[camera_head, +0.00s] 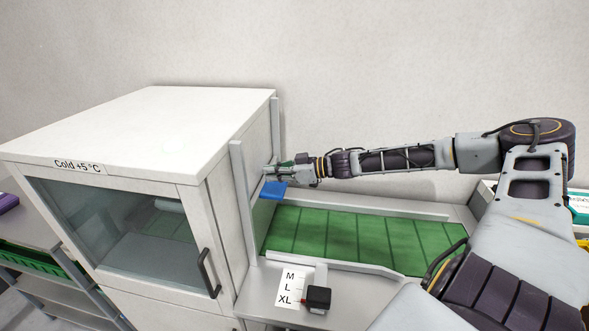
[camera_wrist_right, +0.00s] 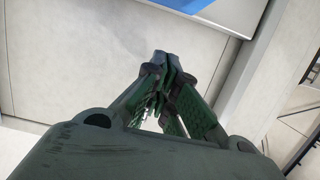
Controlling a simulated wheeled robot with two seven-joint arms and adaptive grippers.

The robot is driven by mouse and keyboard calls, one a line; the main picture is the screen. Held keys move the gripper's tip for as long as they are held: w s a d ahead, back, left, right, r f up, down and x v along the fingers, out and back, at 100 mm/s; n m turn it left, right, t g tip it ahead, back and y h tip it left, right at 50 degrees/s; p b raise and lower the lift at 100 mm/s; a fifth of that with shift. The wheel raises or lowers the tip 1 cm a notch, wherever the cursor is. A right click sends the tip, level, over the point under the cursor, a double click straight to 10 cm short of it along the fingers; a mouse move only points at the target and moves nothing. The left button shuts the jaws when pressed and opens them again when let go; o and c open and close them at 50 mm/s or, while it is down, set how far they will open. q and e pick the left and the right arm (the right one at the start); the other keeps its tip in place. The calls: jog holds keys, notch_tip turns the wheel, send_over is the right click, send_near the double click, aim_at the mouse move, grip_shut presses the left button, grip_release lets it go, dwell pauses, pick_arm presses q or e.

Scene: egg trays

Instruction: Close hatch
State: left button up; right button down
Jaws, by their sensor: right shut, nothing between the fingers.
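The hatch is on the right side of the white cold cabinet (camera_head: 160,125), between two upright grey rails (camera_head: 243,205). A blue tab (camera_head: 273,190) sticks out there, low between the rails. How far the hatch stands open is hard to tell, as my right gripper and the near rail hide part of it. My right gripper (camera_head: 270,172) is just above the blue tab, close to the cabinet side; its fingers (camera_wrist_right: 165,62) are together and empty. Blue also shows at the top edge of the right wrist view (camera_wrist_right: 185,4). Contact cannot be made out. My left gripper is not in view.
A green conveyor belt (camera_head: 350,238) with pale side rails runs right from the cabinet side. A white M, L, XL label (camera_head: 290,287) and a small black device (camera_head: 318,298) are in front. The cabinet's glass door (camera_head: 125,225) is closed. A shelf with a green crate (camera_head: 35,260) stands at left.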

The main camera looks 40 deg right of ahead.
jog(key=shift+p+v, duration=0.5)
jog(key=shift+v, duration=3)
jog(key=shift+s, duration=0.1)
